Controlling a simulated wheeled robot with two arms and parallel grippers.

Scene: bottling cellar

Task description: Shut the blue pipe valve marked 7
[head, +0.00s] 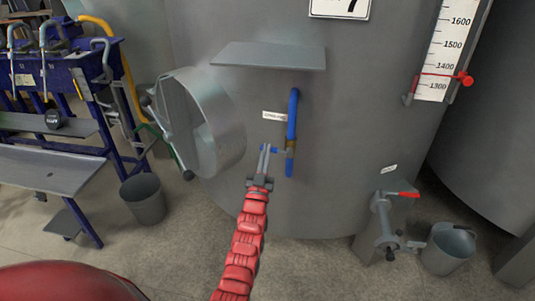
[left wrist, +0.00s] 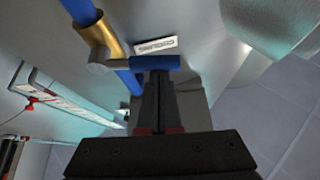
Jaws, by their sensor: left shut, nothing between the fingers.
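A blue pipe (head: 292,110) runs upright on the front of the big grey tank, with a brass valve body (head: 290,147) on it. Its small blue handle (head: 277,150) sticks out to the left, across the pipe. In the left wrist view the pipe (left wrist: 126,78), brass body (left wrist: 103,40) and blue handle (left wrist: 155,62) show close up. My left gripper (head: 265,147) is shut and empty, its fingertips right at the handle; I cannot tell whether they touch. A plate with a partly cut-off 7 (head: 350,6) is above on the tank. My right gripper is not in view.
A grey shelf (head: 270,56) juts out above the pipe. An open round hatch (head: 215,125) stands out to the left. A tap with a red lever (head: 402,194) and a bucket (head: 447,249) are at lower right. Another bucket (head: 143,200) and a blue rack (head: 88,90) are left.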

